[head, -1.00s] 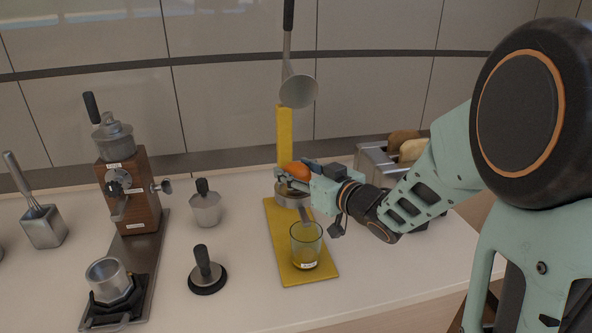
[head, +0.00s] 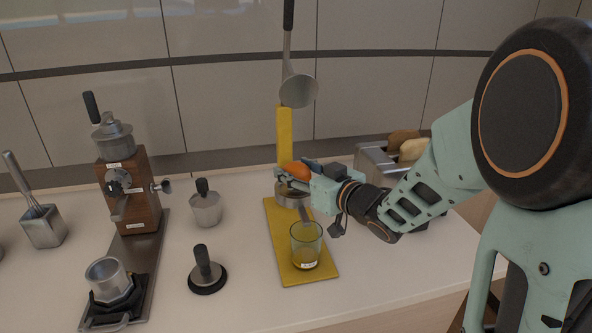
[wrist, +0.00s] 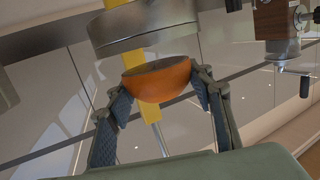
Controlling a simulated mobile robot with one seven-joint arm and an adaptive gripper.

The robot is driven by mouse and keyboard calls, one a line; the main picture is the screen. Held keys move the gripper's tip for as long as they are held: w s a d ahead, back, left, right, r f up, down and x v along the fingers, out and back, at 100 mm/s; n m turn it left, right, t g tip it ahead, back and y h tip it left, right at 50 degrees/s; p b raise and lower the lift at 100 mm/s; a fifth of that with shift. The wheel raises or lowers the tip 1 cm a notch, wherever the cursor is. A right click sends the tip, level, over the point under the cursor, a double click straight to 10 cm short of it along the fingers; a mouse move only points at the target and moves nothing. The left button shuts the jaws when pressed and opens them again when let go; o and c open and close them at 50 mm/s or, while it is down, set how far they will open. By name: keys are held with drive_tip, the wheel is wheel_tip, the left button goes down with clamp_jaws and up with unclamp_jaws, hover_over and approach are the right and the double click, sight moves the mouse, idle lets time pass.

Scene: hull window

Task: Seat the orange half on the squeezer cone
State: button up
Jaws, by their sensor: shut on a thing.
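The orange half (head: 296,170) is between the fingers of my gripper (wrist: 161,97), which is shut on it. In the wrist view the orange half (wrist: 158,81) shows its cut face turned toward the squeezer's metal bowl (wrist: 143,25). In the head view it is just above the bowl (head: 287,199) of the yellow squeezer (head: 285,140). The cone is hidden, and I cannot tell whether the orange touches anything below it.
A glass (head: 306,247) stands on the squeezer's yellow base under the bowl. A toaster (head: 374,166) is behind my arm. A tamper (head: 207,272), small metal cup (head: 206,210) and wooden grinder (head: 141,195) stand to the left.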

drive_tip(key=shift+f+b, duration=1.45)
drive_tip(key=shift+f, duration=0.2)
idle(2.5)
drive_tip(key=o, duration=1.1)
drive_tip(key=shift+s+d, duration=0.1)
drive_tip(key=shift+s, duration=0.05)
drive_tip(key=shift+s+d, duration=0.45)
drive_tip(key=shift+s, duration=0.1)
drive_tip(key=shift+s+d+r+p, duration=0.45)
drive_tip(key=shift+s+d, duration=0.1)
drive_tip(key=shift+s, duration=0.15)
drive_tip(key=shift+o, duration=0.7)
drive_tip(key=o, duration=0.4)
